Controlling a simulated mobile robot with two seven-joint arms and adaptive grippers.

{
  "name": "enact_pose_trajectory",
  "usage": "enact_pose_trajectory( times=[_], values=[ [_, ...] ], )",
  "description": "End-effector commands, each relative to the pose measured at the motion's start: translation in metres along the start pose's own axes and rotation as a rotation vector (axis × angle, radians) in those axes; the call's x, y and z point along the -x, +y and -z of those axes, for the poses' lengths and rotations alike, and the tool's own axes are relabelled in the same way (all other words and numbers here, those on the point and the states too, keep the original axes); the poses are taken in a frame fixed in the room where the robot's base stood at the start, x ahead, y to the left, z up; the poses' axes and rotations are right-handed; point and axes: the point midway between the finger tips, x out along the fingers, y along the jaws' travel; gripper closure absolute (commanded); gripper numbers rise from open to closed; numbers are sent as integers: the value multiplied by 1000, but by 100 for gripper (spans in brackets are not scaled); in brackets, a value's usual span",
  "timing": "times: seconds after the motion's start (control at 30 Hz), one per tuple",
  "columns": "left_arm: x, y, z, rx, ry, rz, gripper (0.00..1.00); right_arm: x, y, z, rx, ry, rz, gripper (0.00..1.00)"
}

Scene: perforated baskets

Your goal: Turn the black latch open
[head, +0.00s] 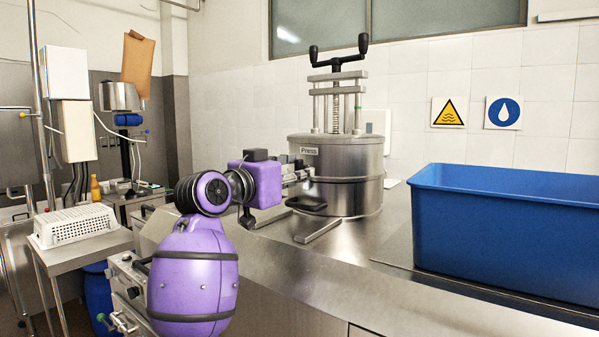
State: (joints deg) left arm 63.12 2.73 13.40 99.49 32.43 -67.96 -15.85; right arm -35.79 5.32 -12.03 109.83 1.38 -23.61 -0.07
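The metal press (340,165), a steel drum labelled "Press", stands on the steel counter. A black latch-like handle (307,207) shows low at its front left; its exact setting is hard to read. My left gripper (300,178) is at the end of my purple arm, close to the drum's left front side and above the black handle. My wrist partly hides it, and its fingers are too small to tell open from shut. I cannot tell whether it touches the press. My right gripper is not in view.
A large blue tub (505,235) stands on the counter at right. A grey metal bar (318,230) juts forward below the press. A black-ended crank (340,55) tops the press. A white perforated basket (75,225) sits on a side table at left. The front counter is clear.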

Motion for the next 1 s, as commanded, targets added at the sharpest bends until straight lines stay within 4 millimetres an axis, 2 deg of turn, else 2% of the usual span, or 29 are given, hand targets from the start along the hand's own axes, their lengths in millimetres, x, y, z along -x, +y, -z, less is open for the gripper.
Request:
enact_pose_trajectory(
  times=[0.13,0.4,0.63,1.0],
  values=[
    [-10,0,2,-2,3,0,70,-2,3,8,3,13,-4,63],
    [-12,0,2,-2,3,1,70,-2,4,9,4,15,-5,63],
    [-12,0,2,-2,2,1,99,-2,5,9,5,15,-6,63],
    [-11,-2,2,-27,3,4,100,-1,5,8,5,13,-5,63]
  ],
)
